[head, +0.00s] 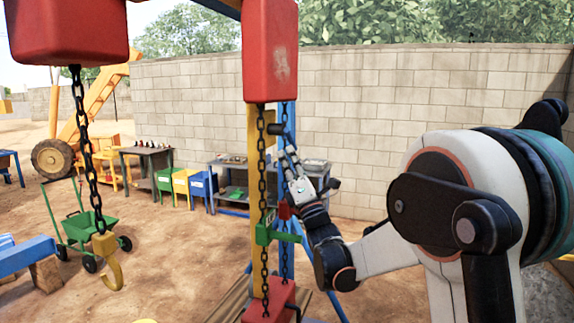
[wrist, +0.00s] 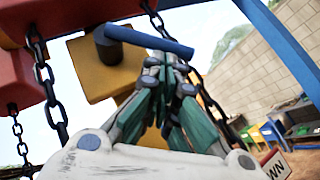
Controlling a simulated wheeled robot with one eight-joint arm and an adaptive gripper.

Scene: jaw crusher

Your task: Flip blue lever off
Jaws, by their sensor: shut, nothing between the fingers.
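The blue lever (wrist: 150,40) is a short bar on a dark round pivot, which sits on a yellow plate (wrist: 95,75) in the wrist view. It slants slightly down to the right there. In the head view the dark pivot (head: 276,129) shows on the yellow post, and the lever is too small to make out clearly. My gripper (head: 291,152) is shut and empty, pointing up just below the pivot. In the wrist view my gripper's fingertips (wrist: 168,62) are close under the lever's right end; I cannot tell whether they touch it.
Chains (head: 262,180) hang on both sides of the yellow plate. A red block (head: 270,50) is above and a green bracket (head: 268,234) below. A hook (head: 112,270) hangs at left. Blue and yellow bins and tables stand by the block wall (head: 370,100).

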